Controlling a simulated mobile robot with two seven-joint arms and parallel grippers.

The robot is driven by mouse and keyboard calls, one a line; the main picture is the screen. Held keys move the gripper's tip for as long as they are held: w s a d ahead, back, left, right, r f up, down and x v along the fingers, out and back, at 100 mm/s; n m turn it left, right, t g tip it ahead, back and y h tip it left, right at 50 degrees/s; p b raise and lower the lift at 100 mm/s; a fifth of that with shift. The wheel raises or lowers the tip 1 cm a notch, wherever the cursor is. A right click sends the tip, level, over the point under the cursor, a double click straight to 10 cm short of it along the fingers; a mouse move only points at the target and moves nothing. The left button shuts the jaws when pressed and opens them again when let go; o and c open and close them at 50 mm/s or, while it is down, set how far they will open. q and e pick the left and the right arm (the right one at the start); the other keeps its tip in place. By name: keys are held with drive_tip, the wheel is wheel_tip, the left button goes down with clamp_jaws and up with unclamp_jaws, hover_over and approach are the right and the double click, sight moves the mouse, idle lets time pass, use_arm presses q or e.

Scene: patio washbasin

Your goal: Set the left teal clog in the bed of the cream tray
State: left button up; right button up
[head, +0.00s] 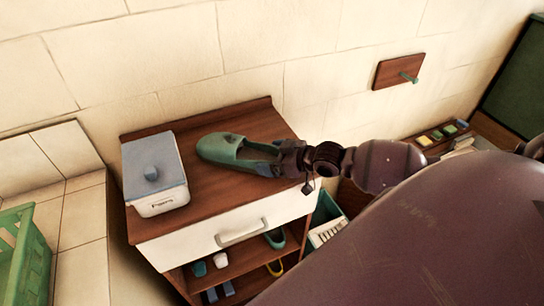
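A teal clog (222,148) lies on the brown cabinet top (215,196), its toe to the left and its open heel to the right. My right gripper (282,160) is at the heel end of this clog, its dark fingers overlapping the heel. Whether the fingers are closed on the heel cannot be told. Another teal shoe (275,238) is partly seen on the shelf below. No cream tray can be made out for certain. A pale slatted piece (326,232) shows beside the cabinet, partly hidden by my arm. My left gripper is out of view.
A white box with a grey lid (153,168) stands on the cabinet top at left. A white drawer (232,232) with a handle is below. A green crate (22,262) is at far left. A wall peg board (398,71) hangs behind. The front cabinet top is bare.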

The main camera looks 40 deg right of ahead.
drive_tip(key=shift+o, duration=0.8)
drive_tip(key=shift+r, duration=0.15)
drive_tip(key=v, duration=1.2)
drive_tip(key=shift+r, duration=0.1)
